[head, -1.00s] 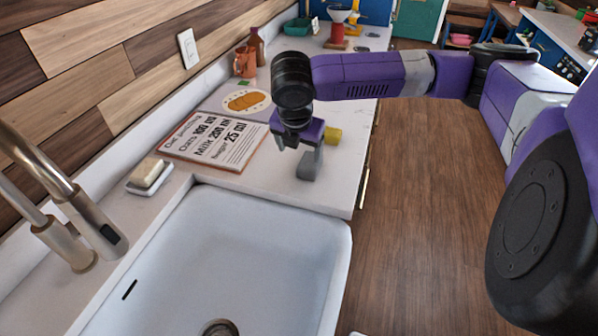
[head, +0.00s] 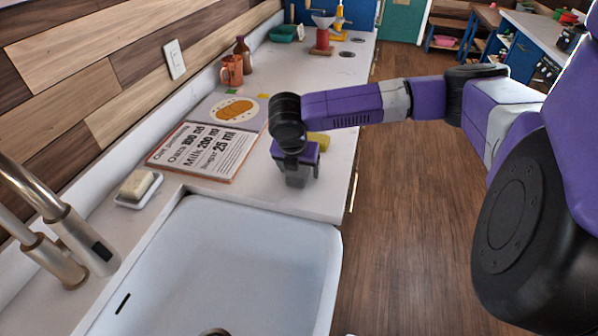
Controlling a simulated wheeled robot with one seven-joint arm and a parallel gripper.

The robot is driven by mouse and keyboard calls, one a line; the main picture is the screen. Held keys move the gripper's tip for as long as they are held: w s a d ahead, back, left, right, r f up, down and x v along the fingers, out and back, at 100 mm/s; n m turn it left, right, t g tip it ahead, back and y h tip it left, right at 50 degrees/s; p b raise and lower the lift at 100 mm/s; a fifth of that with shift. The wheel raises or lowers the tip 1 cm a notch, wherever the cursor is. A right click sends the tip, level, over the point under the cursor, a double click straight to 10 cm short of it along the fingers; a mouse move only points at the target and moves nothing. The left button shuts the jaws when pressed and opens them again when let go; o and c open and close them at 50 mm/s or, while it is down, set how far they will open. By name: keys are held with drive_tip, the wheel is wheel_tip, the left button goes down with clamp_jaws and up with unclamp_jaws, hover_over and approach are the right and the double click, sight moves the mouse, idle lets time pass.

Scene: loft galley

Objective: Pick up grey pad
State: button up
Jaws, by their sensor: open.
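My gripper (head: 297,181) points down close over the white counter (head: 262,196), just behind the sink's back right corner. Its jaws are open, and its grey fingers overlap in this view. I cannot make out a grey pad apart from the grey fingers; the spot under and behind the gripper is hidden. A yellow thing (head: 321,141) shows behind the gripper, partly covered by it.
The sink (head: 215,262) lies in front. An open recipe book (head: 201,152) lies left of my gripper. A dish with a pale bar (head: 138,184), a tap (head: 62,215), an orange mug (head: 231,70) and a brown bottle (head: 243,52) stand along the wall side.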

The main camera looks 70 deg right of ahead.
idle(0.4)
drive_tip(key=shift+f, duration=0.1)
drive_tip(key=c, duration=1.5)
wheel_tip(320, 180, up, 20)
drive_tip(key=shift+r+b, duration=0.15)
drive_tip(key=shift+b, duration=0.6)
drive_tip(key=shift+c, duration=0.2)
